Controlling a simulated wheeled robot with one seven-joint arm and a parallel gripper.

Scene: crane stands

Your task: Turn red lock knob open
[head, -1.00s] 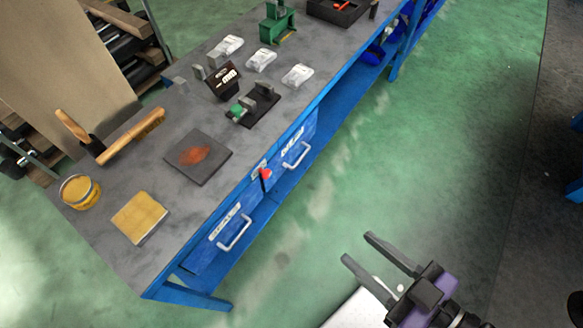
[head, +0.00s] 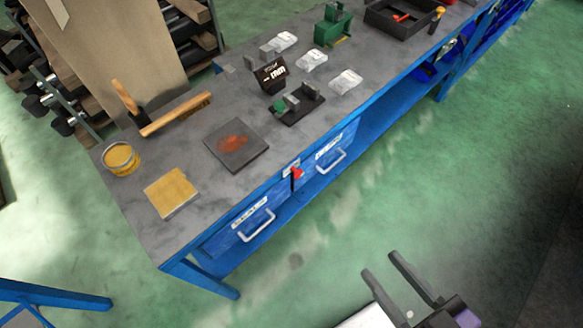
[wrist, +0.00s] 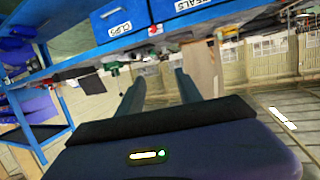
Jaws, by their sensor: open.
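The red lock knob (head: 297,174) sits on the front of the blue workbench, between the two drawers with white handles. It shows small in the wrist view (wrist: 154,30), between the drawer labelled CLIPS (wrist: 119,25) and the other labelled drawer (wrist: 185,8). My gripper (head: 384,268) is open and empty, over the green floor, well apart from the knob and to its lower right in the head view. Its two fingers (wrist: 160,85) also show spread in the wrist view. The exact turn of the knob is too small to tell.
The grey bench top (head: 130,195) holds a yellow tin (head: 121,160), a yellow pad (head: 171,193), a brush (head: 176,115), a stained dark plate (head: 236,145) and a black tray (head: 385,18). The green floor (head: 340,225) before the drawers is clear.

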